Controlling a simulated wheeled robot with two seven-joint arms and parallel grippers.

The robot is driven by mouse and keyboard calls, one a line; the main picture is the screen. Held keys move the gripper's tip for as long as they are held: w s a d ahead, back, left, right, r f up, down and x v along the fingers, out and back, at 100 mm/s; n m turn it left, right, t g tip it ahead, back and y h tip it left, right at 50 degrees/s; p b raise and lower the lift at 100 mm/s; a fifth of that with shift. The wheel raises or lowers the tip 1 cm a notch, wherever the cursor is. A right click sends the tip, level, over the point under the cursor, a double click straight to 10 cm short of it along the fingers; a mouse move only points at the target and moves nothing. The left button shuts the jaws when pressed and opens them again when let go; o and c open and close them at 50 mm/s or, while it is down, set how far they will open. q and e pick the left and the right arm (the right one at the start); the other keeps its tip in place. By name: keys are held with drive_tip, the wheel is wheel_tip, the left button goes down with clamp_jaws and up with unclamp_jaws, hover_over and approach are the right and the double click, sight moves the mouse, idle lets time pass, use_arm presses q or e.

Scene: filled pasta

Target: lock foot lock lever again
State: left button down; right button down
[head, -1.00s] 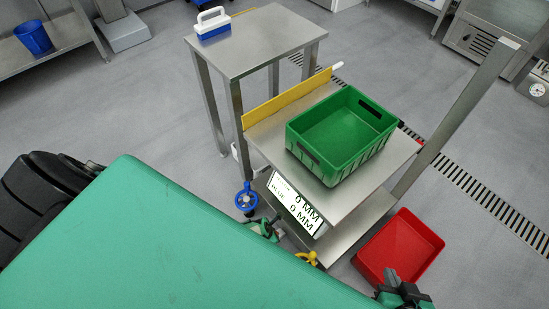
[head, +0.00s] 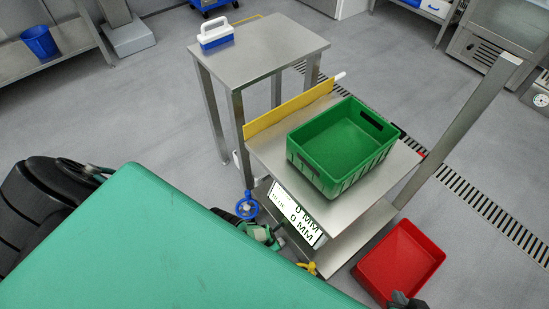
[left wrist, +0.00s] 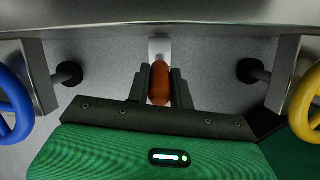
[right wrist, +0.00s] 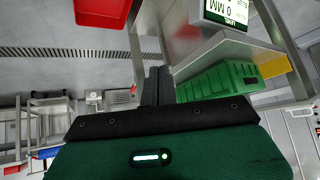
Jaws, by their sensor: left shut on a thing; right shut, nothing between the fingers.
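The foot lock lever shows in the left wrist view as an orange-brown grip (left wrist: 160,86) on a pale metal stem below the steel cart edge. My left gripper (left wrist: 160,73) is shut around it, one finger on each side. In the head view my left gripper (head: 262,234) is low at the front of the steel lift cart (head: 350,238), partly hidden by the cart and my green body; the lever itself cannot be made out there. My right gripper (right wrist: 157,86) is shut and empty in the right wrist view. In the head view it barely shows (head: 405,300) at the bottom edge.
A blue handwheel (head: 247,206) and a yellow handwheel (head: 308,268) flank the lever. A green crate (head: 340,168) stands on the cart's upper plate above a display (head: 297,214) reading 0 MM. A red crate (head: 425,245) is on the floor at right. A steel table (head: 262,48) stands behind.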

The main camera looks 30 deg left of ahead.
use_arm(q)
drive_tip(key=shift+w+a+r, duration=0.25)
drive_tip(key=shift+w+a, duration=0.05)
drive_tip(key=shift+w, duration=0.1)
drive_tip(key=c, duration=1.3)
unclamp_jaws()
drive_tip(key=shift+r, duration=0.1)
drive_tip(key=shift+o, duration=0.2)
drive_tip(key=shift+s+d, duration=0.15)
drive_tip(key=shift+s, duration=0.1)
